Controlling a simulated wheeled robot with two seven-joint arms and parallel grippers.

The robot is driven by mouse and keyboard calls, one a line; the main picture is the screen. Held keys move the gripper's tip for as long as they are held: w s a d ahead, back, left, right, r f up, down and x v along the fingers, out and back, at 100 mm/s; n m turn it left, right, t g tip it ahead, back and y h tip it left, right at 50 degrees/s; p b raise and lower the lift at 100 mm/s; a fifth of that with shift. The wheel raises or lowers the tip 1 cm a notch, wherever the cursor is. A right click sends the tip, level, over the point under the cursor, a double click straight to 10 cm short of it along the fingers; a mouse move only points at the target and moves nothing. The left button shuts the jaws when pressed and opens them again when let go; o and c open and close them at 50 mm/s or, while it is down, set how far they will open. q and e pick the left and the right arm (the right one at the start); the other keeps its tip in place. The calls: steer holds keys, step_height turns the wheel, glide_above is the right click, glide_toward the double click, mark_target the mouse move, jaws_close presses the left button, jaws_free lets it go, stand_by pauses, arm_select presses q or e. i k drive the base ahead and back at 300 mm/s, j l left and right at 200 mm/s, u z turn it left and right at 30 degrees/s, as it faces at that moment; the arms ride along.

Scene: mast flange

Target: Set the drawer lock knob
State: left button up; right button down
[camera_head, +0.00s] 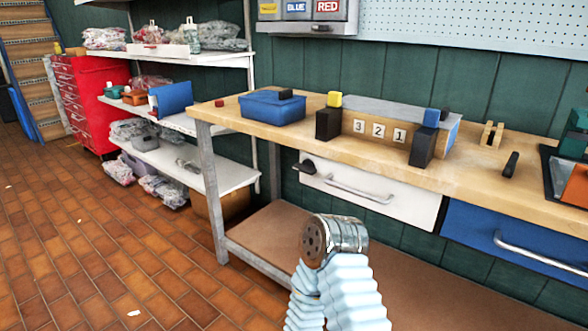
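The white drawer (415,207) under the workbench is closed. A small dark lock knob (308,166) sits at the upper left of its front, and a pale oblong part seems to lie beside it; its exact setting is too small to tell. A curved metal handle (358,191) is on the drawer front. A pale blue ribbed sleeve with a metal flange, part of my own body, rises from the bottom centre, in front of and below the drawer. No gripper fingers show in this view.
The wooden workbench (385,152) holds a blue bin (273,107), a block rack with number cards 3, 2, 1 (378,131), and a black-handled item (511,164). A blue drawer (486,233) adjoins on the right. A bench leg (211,190) stands left; brick floor is open there.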

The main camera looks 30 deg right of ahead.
mark_target(307, 167)
steer(key=i+l+z, duration=0.15)
steer(key=z, duration=0.95)
